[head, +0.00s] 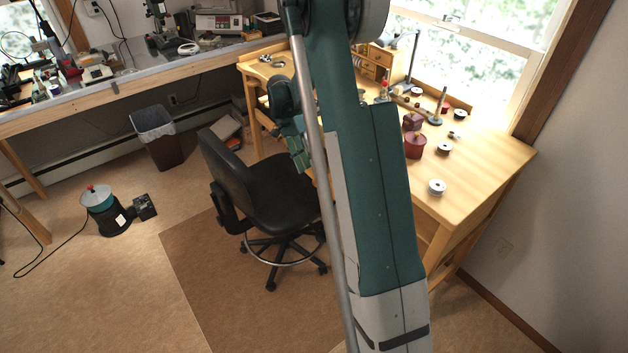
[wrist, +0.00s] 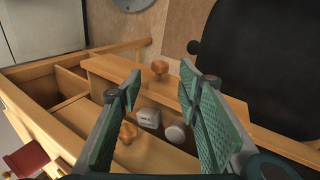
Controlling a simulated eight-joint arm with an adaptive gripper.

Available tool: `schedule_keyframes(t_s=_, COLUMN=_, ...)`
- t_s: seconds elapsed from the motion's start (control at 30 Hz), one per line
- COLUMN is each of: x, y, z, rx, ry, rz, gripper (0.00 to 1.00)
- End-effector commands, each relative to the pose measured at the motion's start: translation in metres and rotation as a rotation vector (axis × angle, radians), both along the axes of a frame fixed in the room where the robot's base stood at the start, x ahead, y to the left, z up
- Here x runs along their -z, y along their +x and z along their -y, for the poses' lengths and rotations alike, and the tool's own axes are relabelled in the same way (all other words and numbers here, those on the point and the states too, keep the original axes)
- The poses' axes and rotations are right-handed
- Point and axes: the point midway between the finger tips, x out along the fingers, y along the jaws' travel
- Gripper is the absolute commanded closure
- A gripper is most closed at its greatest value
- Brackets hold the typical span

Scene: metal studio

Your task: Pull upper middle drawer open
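In the wrist view, a wooden drawer front with a round knob (wrist: 160,67) stands out from the desk (wrist: 30,117). A white box (wrist: 148,117) and a round white item (wrist: 175,133) show in the gap behind that front. A second round knob (wrist: 128,131) sits on wood nearer the camera, partly beside the left finger. My gripper (wrist: 161,78) is open and empty, its green-padded fingers on either side of the line to the far knob. I cannot tell whether they touch anything. In the head view, my arm hides the drawer fronts; the desk top (head: 480,190) shows.
A black office chair (head: 270,190) stands close to the desk front and also shows in the wrist view (wrist: 265,60). Red tins (head: 415,146) and spools (head: 437,187) stand on the desk.

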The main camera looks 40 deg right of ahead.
Motion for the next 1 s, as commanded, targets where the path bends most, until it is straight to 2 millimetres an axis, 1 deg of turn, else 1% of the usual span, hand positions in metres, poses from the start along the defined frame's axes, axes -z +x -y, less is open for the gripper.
schedule_keyframes(t_s=0.3, x=0.034, y=-0.017, z=0.003, rx=0.001, ry=0.000, rz=0.000, gripper=0.66)
schedule_keyframes(t_s=0.5, x=0.051, y=-0.025, z=0.004, rx=0.000, ry=0.000, rz=0.000, gripper=0.66)
schedule_keyframes(t_s=0.7, x=0.058, y=-0.029, z=0.004, rx=0.000, ry=0.000, rz=0.000, gripper=0.66)
schedule_keyframes(t_s=0.97, x=0.058, y=-0.029, z=0.004, rx=0.000, ry=0.000, rz=0.000, gripper=0.66)
schedule_keyframes(t_s=1.0, x=0.058, y=-0.029, z=0.004, rx=0.000, ry=0.000, rz=0.000, gripper=0.70)
